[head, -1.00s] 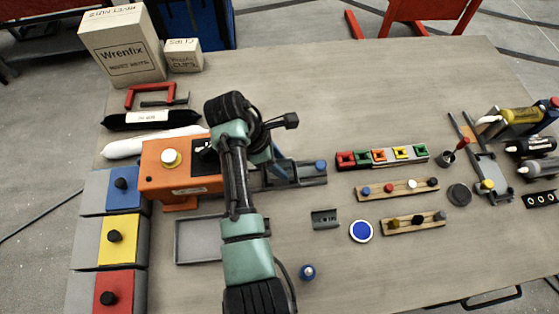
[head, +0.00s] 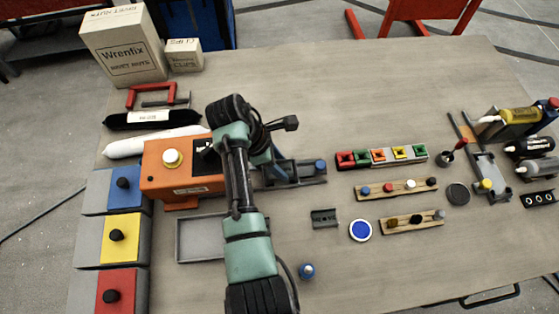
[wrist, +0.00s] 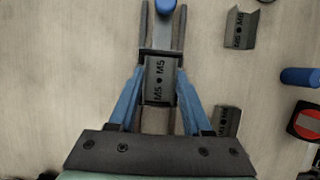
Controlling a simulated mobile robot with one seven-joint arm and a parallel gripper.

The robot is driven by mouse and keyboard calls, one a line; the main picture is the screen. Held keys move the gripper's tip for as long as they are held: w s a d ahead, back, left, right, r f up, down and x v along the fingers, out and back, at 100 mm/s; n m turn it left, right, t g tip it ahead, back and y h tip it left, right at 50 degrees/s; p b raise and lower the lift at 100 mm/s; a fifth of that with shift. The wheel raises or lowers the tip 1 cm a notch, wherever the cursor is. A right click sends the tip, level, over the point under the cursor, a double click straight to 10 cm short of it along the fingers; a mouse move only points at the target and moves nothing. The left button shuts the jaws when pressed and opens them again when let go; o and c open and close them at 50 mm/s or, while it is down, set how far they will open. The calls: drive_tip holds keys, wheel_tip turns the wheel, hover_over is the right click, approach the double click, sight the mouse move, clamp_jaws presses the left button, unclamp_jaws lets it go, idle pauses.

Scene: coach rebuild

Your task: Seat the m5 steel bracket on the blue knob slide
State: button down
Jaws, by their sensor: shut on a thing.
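The dark grey steel bracket marked M5 (wrist: 160,80) is between the blue fingers of my gripper (wrist: 160,92) in the wrist view. My gripper is shut on it. The bracket lies in line with the slide's two rails, over the slide. I cannot tell whether it rests on it or hangs just above. The slide (head: 304,181) shows in the head view with its blue knob (head: 320,164) at the right end. The knob also shows at the top of the wrist view (wrist: 165,6). In the head view my arm hides the bracket and most of my gripper.
A second bracket (head: 325,217) lies on the table. The wrist view shows two loose brackets, one upper right (wrist: 240,28) and one lower right (wrist: 226,121). An orange box (head: 182,186) stands left of the slide, a coloured block row (head: 381,156) right of it.

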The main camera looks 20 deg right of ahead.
drive_tip(key=shift+f+p, duration=0.45)
drive_tip(key=shift+f, duration=0.3)
idle(1.8)
unclamp_jaws()
idle(0.5)
drive_tip(key=shift+r, duration=0.1)
wheel_tip(320, 180, up, 6)
drive_tip(key=p, duration=0.6)
idle(0.9)
